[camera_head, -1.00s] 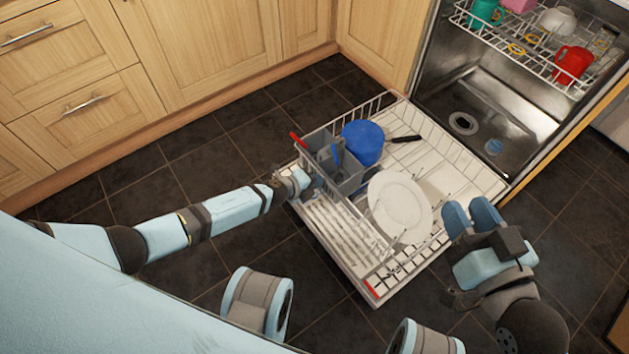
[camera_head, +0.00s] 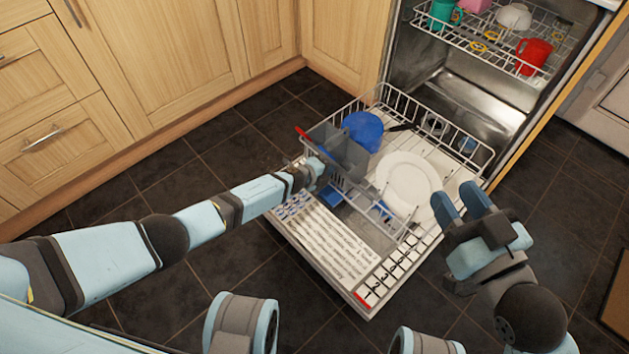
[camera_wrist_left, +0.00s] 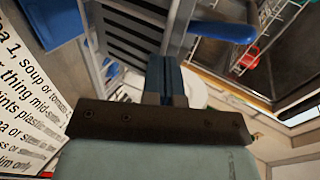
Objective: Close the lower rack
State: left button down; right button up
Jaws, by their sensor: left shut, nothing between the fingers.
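The lower rack (camera_head: 447,128) is a white wire rack, partly pulled out over the dishwasher's open door (camera_head: 385,292). It holds a white plate (camera_head: 408,182), a blue item (camera_head: 362,130), a dark-handled utensil and a grey cutlery basket (camera_head: 345,155). My left gripper (camera_head: 322,168) is at the rack's front, beside the basket; its fingertips are partly hidden in the head view. In the left wrist view its fingers (camera_wrist_left: 166,80) are together and empty, close to the basket and rack wires. My right gripper (camera_head: 462,203) is empty, its fingers apart, over the door's right edge.
The upper rack (camera_head: 490,45) is also out, holding a red mug (camera_head: 533,55), a teal mug (camera_head: 444,14) and a bowl. Wooden cabinets (camera_head: 150,60) stand to the left. Dark floor tiles (camera_head: 215,270) are clear around the door.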

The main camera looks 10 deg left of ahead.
aim_at(335, 163)
pick_arm(q)
jog(key=w+d, duration=0.1)
jog(key=w+d+b, duration=0.1)
jog(key=w, duration=0.1)
jog(key=shift+f, duration=0.1)
jog(key=shift+w+d+b, duration=0.35)
jog(key=shift+w+d, duration=0.2)
jog(key=shift+w, duration=0.3)
pick_arm(e)
jog(key=shift+w+d+r+n+t+y, duration=0.3)
jog(key=shift+w+d+r+n+t, duration=0.15)
jog(key=shift+n, duration=0.45)
jog(key=shift+a+f, duration=0.1)
